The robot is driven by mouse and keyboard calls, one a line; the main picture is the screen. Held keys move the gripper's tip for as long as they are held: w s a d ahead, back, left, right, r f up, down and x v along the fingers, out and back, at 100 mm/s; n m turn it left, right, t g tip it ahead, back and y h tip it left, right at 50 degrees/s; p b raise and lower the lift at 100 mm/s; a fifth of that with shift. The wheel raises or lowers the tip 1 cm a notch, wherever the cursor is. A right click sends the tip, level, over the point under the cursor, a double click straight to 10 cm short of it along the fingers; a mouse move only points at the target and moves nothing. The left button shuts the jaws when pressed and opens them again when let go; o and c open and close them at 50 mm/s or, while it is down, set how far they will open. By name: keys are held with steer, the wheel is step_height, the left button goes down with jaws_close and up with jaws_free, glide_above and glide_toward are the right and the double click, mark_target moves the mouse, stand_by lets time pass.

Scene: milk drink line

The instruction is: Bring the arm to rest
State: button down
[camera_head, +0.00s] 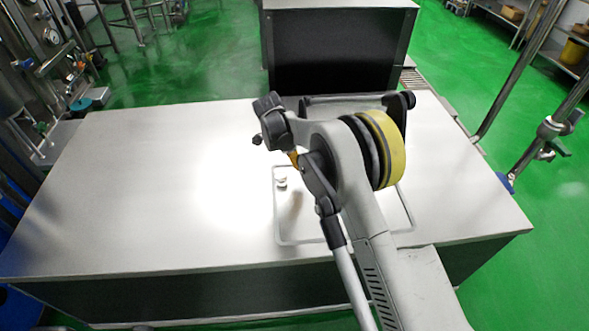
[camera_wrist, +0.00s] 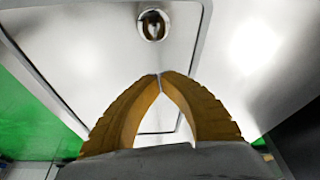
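My gripper (camera_wrist: 160,76) shows in the wrist view as two ribbed orange fingers whose tips meet, with nothing seen between them. In the head view only a bit of orange shows beside my arm, above the white table (camera_head: 130,190), and the fingertips are hidden. My arm reaches over the table and bends at a yellow-banded joint. A shallow tray (camera_head: 285,242) lies under it, partly hidden by the arm.
A small round metallic thing (camera_wrist: 153,25) sits on the tray beyond my fingertips; a small pale thing (camera_head: 281,182) shows on the tray's left part. A dark-sided cabinet (camera_head: 335,55) stands behind the table. The table's left half is clear. Pipes (camera_head: 535,140) stand at right.

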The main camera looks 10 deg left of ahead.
steer(key=p+v, duration=0.1)
steer(key=v, duration=0.5)
steer(key=shift+d+p, duration=0.15)
steer(key=shift+p, duration=0.15)
